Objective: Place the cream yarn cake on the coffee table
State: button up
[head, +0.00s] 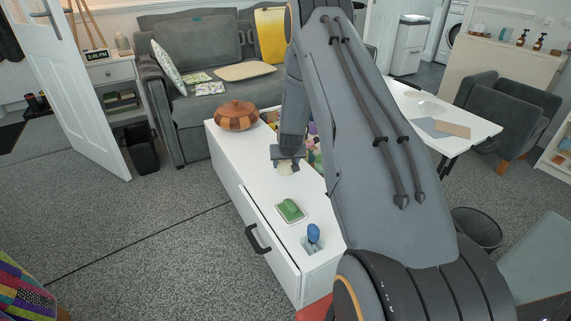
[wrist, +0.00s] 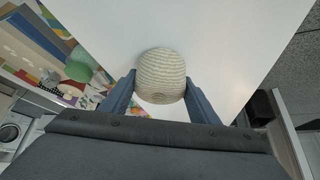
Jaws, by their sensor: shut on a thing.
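The cream yarn cake (wrist: 161,72) is held between the two fingers of my gripper (wrist: 160,84) in the wrist view, over a white surface. In the head view the yarn cake (head: 287,169) shows as a small pale patch below my gripper (head: 288,160), partly hidden by it. The white coffee table (head: 238,168) lies beneath. I cannot tell whether the yarn cake touches the tabletop. My arm hides the table's right side in the head view.
On the table stand a wooden lidded bowl (head: 237,117), a green object on a small dish (head: 290,209) and a blue-topped item (head: 313,234). Tabletop left of my gripper is clear. A grey sofa (head: 225,88) stands behind.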

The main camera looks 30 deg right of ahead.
jog(key=shift+f, duration=0.15)
jog(key=o, duration=1.1)
jog(key=shift+c, duration=0.2)
